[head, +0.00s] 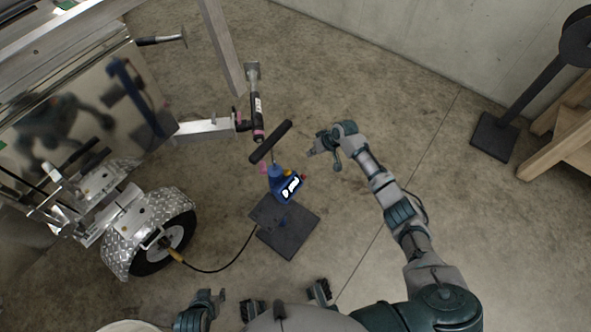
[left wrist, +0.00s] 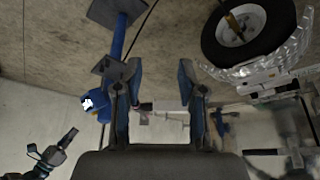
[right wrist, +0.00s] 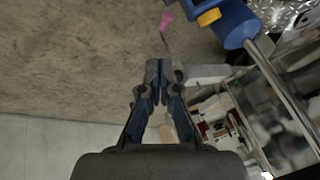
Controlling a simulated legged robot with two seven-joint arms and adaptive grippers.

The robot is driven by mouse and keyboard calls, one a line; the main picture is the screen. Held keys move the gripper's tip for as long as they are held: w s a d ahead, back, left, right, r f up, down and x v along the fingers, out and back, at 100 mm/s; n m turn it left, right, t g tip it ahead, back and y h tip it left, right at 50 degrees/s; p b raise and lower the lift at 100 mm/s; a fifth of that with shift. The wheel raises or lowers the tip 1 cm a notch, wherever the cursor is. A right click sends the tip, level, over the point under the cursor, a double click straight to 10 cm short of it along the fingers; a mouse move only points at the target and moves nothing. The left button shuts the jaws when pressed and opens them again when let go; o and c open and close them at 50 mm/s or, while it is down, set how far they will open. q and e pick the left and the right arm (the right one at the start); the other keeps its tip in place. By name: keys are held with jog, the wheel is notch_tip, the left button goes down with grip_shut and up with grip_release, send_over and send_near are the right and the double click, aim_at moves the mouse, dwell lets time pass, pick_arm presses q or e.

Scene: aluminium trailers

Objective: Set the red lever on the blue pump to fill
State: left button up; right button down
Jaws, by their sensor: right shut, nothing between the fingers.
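The blue pump (head: 287,186) stands on a dark square plate in the head view, with a long black handle (head: 270,142) above it. A small red spot (head: 304,177), perhaps the red lever, shows at its right side; its setting is too small to read. In the right wrist view the pump's blue body (right wrist: 236,22) is at the top right, with a yellow knob (right wrist: 209,17) and a pink-red piece (right wrist: 167,20) near it. My right gripper (head: 313,150) is shut and empty, up and right of the pump, apart from it. My left gripper (left wrist: 160,78) is open and empty.
An aluminium trailer with a wheel (head: 165,245) stands at the left. A black hose (head: 215,270) runs from the wheel toward the plate (head: 300,235). The trailer jack (head: 257,105) is just behind the pump. Concrete floor right of the pump is clear. A wooden stand (head: 565,135) is far right.

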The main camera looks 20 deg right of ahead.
pick_arm(q)
jog(key=shift+d+r, duration=0.1)
jog(key=shift+d, duration=0.25)
pick_arm(e)
jog(key=shift+d, duration=0.3)
pick_arm(q)
jog(key=w+d+r+t+h+b, duration=0.1)
jog(key=w+d+r+t+b, duration=0.1)
jog(key=w, duration=0.3)
jog(key=w+d+r+t+h+b, duration=0.1)
jog(key=w+d+r+t, duration=0.1)
jog(key=w+t, duration=0.3)
jog(key=shift+w+r+t+b, duration=0.3)
jog(key=shift+w+r+b, duration=0.1)
jog(key=shift+w+r, duration=0.25)
pick_arm(e)
jog(key=a+f, duration=0.3)
jog(key=f, duration=0.8)
jog(key=shift+a, duration=0.35)
jog(key=shift+s, duration=0.1)
